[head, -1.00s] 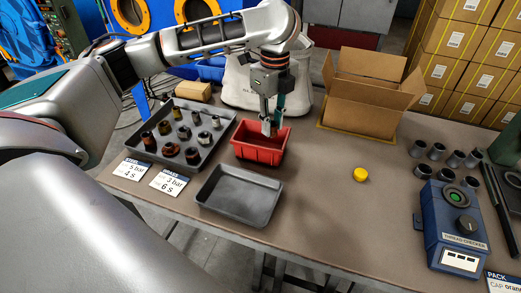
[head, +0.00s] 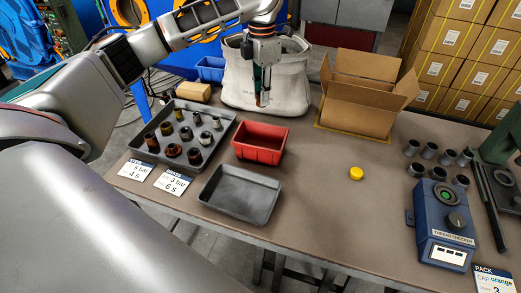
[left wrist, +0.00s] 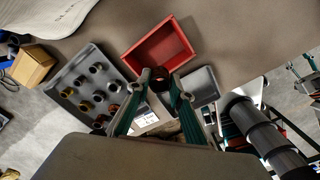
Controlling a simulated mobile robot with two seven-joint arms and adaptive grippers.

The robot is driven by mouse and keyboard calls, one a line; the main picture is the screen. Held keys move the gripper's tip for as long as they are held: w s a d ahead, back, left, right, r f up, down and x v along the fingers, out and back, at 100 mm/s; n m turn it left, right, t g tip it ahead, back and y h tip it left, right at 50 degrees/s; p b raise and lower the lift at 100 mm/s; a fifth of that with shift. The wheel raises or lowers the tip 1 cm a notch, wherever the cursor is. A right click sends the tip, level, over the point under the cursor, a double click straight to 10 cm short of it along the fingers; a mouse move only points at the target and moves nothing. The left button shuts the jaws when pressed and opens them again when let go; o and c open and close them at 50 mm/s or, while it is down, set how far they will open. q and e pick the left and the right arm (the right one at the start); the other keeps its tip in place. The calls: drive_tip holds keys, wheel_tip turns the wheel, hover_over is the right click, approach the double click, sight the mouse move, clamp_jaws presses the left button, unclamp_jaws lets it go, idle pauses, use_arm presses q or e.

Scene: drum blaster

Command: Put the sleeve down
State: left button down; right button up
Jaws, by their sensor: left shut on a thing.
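My left gripper (head: 263,101) is raised in front of the pale fabric bag, above and behind the red bin (head: 260,156). In the left wrist view its fingers (left wrist: 160,82) are shut on a small dark brownish sleeve (left wrist: 159,79). The sleeve is mostly hidden by the fingers in the head view. The red bin looks empty and also shows in the left wrist view (left wrist: 133,62), beyond the fingertips. The empty grey tray (head: 208,200) lies in front of the red bin.
A dark tray (head: 213,154) holds several brass, steel and dark fittings. A pale bag (head: 236,85), open carton (head: 352,120), yellow cap (head: 356,174), blue thread checker (head: 437,228) and several grey cylinders (head: 447,157) stand around. The table's middle front is clear.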

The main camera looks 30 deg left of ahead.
use_arm(q)
drive_tip(key=shift+w+a+m, duration=0.1)
drive_tip(key=shift+a+m, duration=0.1)
drive_tip(key=shift+m, duration=0.5)
drive_tip(key=b, duration=0.4)
approach(261, 143)
drive_tip(key=s+d+r, duration=0.1)
drive_tip(key=s+d, duration=0.1)
drive_tip(key=s, duration=0.2)
drive_tip(key=shift+w+f, duration=0.2)
drive_tip(key=shift+f, duration=0.35)
wheel_tip(261, 143, down, 5)
drive_tip(key=shift+f+b, duration=0.1)
drive_tip(key=shift+b, duration=0.55)
drive_tip(key=shift+f, duration=0.2)
drive_tip(key=c, duration=1.8)
unclamp_jaws()
